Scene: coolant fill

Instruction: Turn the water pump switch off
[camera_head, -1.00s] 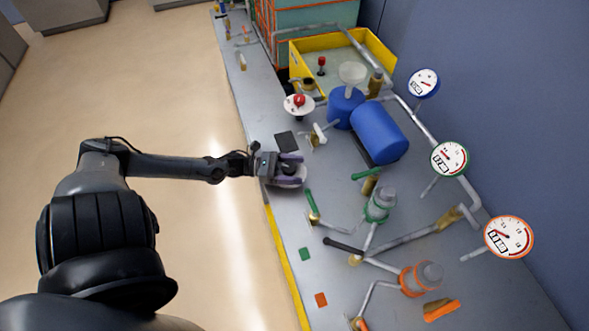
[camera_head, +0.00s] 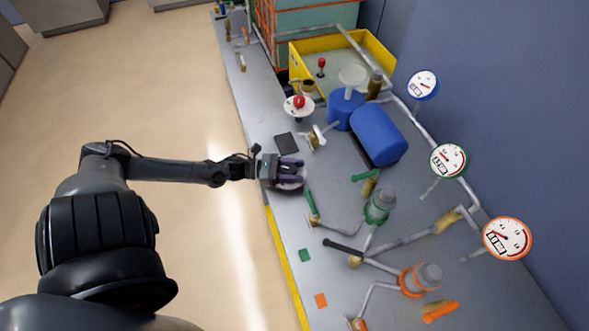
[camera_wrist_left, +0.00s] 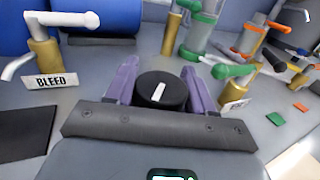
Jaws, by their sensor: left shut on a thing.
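The water pump switch looks to be the black round knob (camera_wrist_left: 160,91) with a white pointer mark, seen in the left wrist view. The pointer stands almost upright in that picture, leaning slightly right. My left gripper (camera_wrist_left: 159,68) has its two purple fingers on either side of the knob and is shut on it. In the head view my left gripper (camera_head: 293,172) is at the table's left edge, over a pale round base (camera_head: 291,185). The gripper mostly hides the knob there. My right gripper is not in view.
Near the gripper are a dark flat pad (camera_head: 286,143), a white-handled valve labelled BLEED (camera_wrist_left: 42,50) and a green-handled valve (camera_head: 312,204). Blue tanks (camera_head: 379,133), pipes and gauges (camera_head: 448,161) stand to the right. The floor (camera_head: 190,70) at left is open.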

